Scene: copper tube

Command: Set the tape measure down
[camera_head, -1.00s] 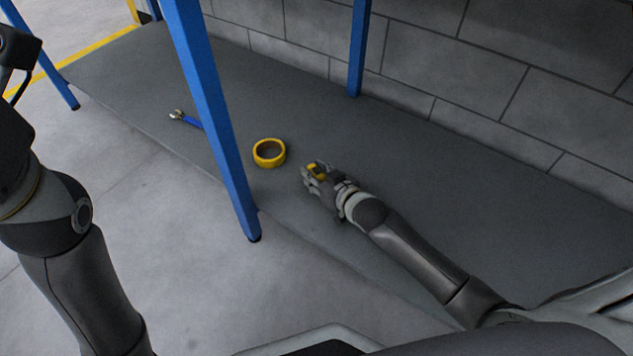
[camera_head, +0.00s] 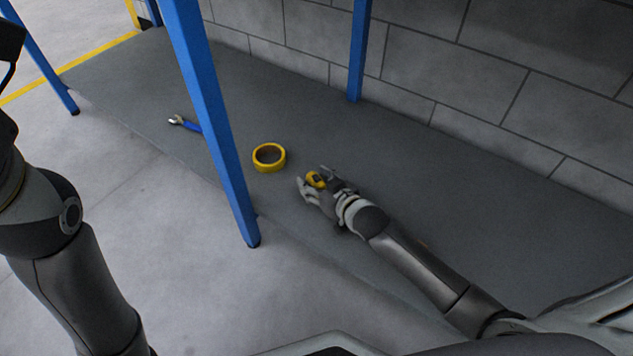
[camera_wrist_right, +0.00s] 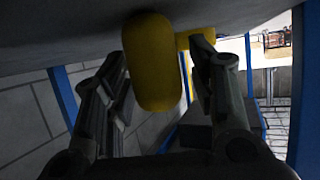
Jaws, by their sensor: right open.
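The tape measure (camera_head: 315,180) is a small yellow and black case on the grey surface (camera_head: 450,190). It also shows in the right wrist view (camera_wrist_right: 152,65), where its yellow body meets the grey surface at the top of the picture. My right gripper (camera_head: 312,177) is open, with its fingers spread on either side of the tape measure. In the wrist view the fingers (camera_wrist_right: 160,60) show gaps to the yellow case. My left arm is at the left edge; its gripper is not in view.
A yellow tape roll (camera_head: 269,157) lies just beyond my right fingertips. A blue-handled wrench (camera_head: 186,124) lies farther left. A blue post (camera_head: 215,125) stands at the surface's front edge; another (camera_head: 358,50) stands by the block wall. The surface to the right is mostly clear.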

